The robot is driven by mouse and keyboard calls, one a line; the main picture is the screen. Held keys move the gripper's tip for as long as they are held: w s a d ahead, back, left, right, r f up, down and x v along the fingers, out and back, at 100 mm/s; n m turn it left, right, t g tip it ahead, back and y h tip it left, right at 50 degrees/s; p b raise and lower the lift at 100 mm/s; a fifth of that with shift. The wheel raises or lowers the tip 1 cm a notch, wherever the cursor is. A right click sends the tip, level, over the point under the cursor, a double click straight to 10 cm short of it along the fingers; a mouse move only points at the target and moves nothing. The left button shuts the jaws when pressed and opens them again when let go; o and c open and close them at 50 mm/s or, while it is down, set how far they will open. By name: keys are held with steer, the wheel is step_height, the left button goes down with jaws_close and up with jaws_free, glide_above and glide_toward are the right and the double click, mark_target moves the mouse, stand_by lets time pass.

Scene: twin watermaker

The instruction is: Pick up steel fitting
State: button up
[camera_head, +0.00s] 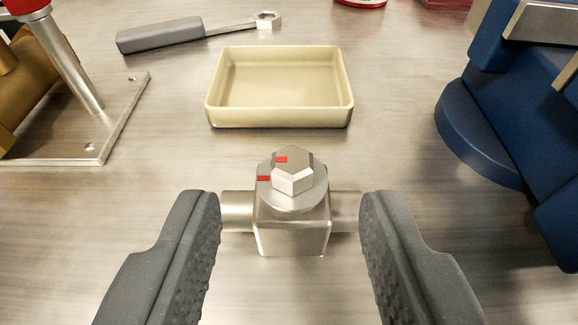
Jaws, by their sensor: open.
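The steel fitting (293,232) stands on the metal table in the middle of the view. It has a blocky body, a round collar and a hex cap on top, and a pipe stub on each side. Red marks show on the collar and the cap. My gripper (290,215) is open, with one dark grey textured finger to the left of the fitting and one to the right. The finger ends overlap the outer ends of the pipe stubs in the picture. I cannot tell whether they touch.
An empty beige tray (280,117) lies just behind the fitting. A grey-handled wrench (165,34) lies at the back left. A metal plate with a post (75,145) stands at left. A blue vise-like object (480,135) stands at right. Red items are cut off at the top edge.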

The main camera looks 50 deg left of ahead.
mark_target(292, 178)
steer(key=shift+b+x, duration=0.55)
steer(key=shift+x, duration=3.2)
steer(key=shift+c, duration=0.3)
jaws_close()
